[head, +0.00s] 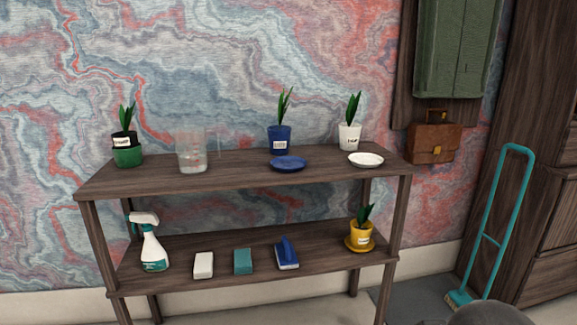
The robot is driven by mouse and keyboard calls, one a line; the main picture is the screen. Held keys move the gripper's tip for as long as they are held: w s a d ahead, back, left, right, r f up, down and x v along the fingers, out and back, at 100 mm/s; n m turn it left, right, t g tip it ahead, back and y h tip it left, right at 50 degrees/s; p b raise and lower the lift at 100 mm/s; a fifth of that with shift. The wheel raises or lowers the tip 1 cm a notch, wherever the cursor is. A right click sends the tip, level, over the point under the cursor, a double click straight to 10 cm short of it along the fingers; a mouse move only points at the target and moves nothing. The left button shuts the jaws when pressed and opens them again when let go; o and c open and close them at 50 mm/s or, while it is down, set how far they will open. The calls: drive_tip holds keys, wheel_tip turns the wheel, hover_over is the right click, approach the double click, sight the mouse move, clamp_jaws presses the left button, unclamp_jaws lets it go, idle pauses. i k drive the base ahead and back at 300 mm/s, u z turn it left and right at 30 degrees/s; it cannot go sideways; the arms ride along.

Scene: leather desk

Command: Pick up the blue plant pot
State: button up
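The blue plant pot (279,139) stands upright on the top board of a dark wooden shelf unit (235,165), right of the middle. It holds a green leafy plant and has a white label on its front. A blue saucer (289,164) lies on the board just in front of it, and the pot is not on the saucer. My gripper is not in view.
Left of the pot is a clear measuring jug (192,152), then a black pot in a green one (127,149). Right are a white pot (349,136) and white saucer (366,160). The lower board holds a spray bottle (152,247), cleaning items and a yellow pot (361,234).

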sight(279, 135)
drive_tip(key=z, duration=1.15)
drive_tip(key=i, duration=1.15)
drive_tip(key=u, duration=3.3)
